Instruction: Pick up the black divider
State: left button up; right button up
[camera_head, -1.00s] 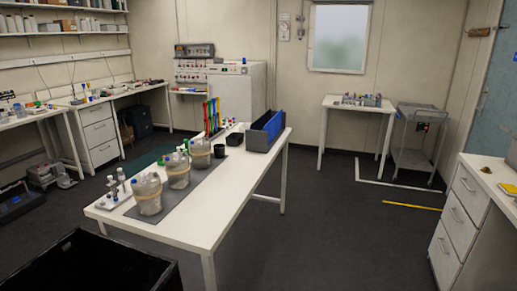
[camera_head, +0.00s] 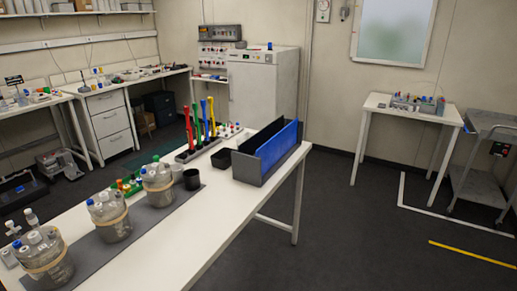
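A long dark grey bin (camera_head: 247,169) stands at the far right end of the white table. A blue panel (camera_head: 279,148) stands upright along its right side. A dark upright panel shows along its left side, but I cannot tell whether this is a black divider or the bin's own wall. The inside of the bin is mostly hidden. Neither of my grippers is in view.
The white table (camera_head: 215,225) carries several banded bottles on a grey mat (camera_head: 150,215), a small black cup (camera_head: 191,179), a black tray (camera_head: 221,158) and a rack of coloured tools (camera_head: 204,125). Open floor (camera_head: 345,235) lies right of the table.

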aim_at(249, 147)
jog(key=i+l+u, duration=0.2)
jog(key=u, duration=2.5)
jog(key=z, duration=2.7)
jog(key=i+l, duration=0.35)
jog(key=i, duration=0.15)
jog(key=u, duration=0.05)
